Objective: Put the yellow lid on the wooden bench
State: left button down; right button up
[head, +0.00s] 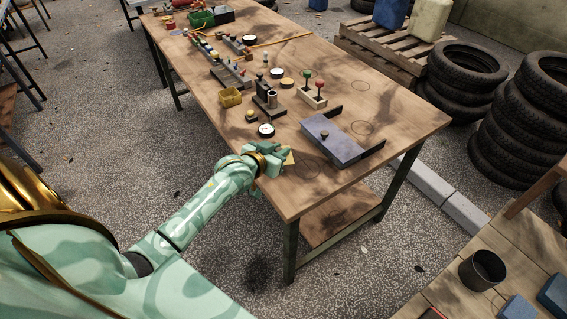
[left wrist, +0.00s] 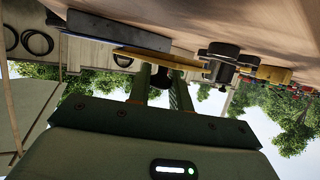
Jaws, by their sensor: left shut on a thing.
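My left gripper (head: 282,154) reaches in at the near edge of the long wooden bench (head: 400,118). It is shut on the yellow lid (head: 290,158), which is mostly hidden behind the fingers in the head view. In the left wrist view, which is upside down, the lid (left wrist: 158,61) shows nearly edge-on as a thin yellow plate with a dark knob between the fingers (left wrist: 165,85). The lid is close to the bench top; I cannot tell whether it touches. My right gripper is not in view.
A blue-grey block (head: 333,141) with a dark knob lies right of the lid. The bench's near right corner is mostly bare. Tyres (head: 466,75) and a planked surface (head: 440,296) are at right.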

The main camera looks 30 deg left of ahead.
pick_arm(q)
jog(key=shift+w+d+f, duration=0.2)
jog(key=shift+d+f, duration=0.25)
jog(key=shift+f, duration=0.05)
notch_tip(320, 180, down, 4)
jog(key=shift+d+r+b, duration=0.1)
jog(key=shift+r+b, duration=0.1)
jog(key=shift+b, duration=0.95)
jog(key=shift+r, duration=0.2)
jog(key=c, duration=1.3)
grip_release()
jog(key=shift+f, duration=0.15)
jog(key=shift+r, duration=0.25)
jog(key=p+v, duration=0.4)
jog(key=v, duration=0.7)
jog(key=shift+s, duration=0.45)
